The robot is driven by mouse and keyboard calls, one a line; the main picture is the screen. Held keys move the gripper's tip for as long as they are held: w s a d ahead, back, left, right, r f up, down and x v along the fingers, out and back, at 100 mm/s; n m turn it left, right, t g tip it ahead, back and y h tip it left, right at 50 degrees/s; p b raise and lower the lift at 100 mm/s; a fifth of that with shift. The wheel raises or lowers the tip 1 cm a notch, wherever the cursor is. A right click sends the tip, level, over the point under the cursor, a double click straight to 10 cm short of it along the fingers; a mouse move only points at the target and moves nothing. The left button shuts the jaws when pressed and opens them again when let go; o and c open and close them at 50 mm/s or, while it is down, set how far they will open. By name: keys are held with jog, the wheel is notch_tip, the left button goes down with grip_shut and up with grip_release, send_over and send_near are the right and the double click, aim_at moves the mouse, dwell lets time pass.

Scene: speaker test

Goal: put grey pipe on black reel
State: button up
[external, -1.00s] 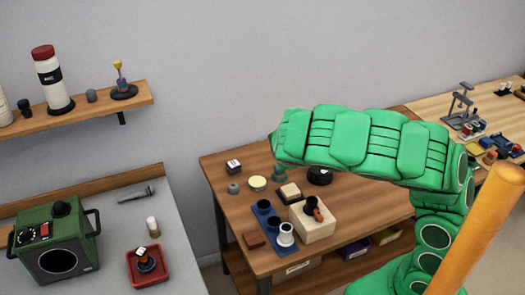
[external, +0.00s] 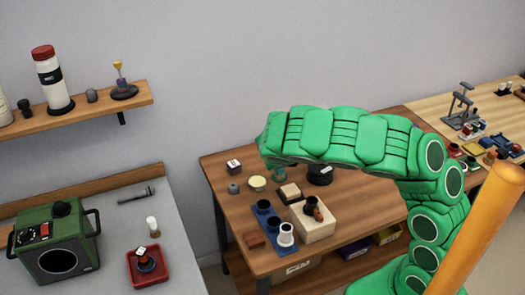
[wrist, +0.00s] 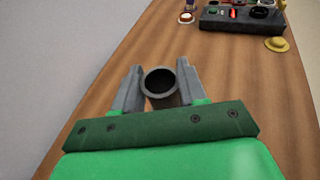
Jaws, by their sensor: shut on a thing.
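My gripper (wrist: 160,72) is shut on a grey pipe (wrist: 160,92) in the wrist view. The pipe's round open end faces the camera, and its far end is hidden. In the external view, the end of my green arm is above the back left of the wooden table (external: 285,255); the fingers and the pipe are hidden there. A round black thing (external: 320,177), perhaps the black reel, stands on the table just below and right of the arm's end. I cannot tell for sure that it is the reel.
A blue block (external: 262,222) with cups and a pale wooden block (external: 318,230) stand nearer the table's front. The wrist view shows a dark device (wrist: 240,22) and a yellow thing (wrist: 277,44) far off, with bare wood between. A grey bench (external: 185,235) lies left.

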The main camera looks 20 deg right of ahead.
jog(key=shift+w+f, duration=0.25)
jog(key=shift+f, duration=1.55)
jog(key=shift+f, duration=0.15)
jog(key=o, duration=1.1)
jog(key=shift+c, duration=0.2)
jog(key=v, duration=1.2)
jog(key=shift+s, duration=0.1)
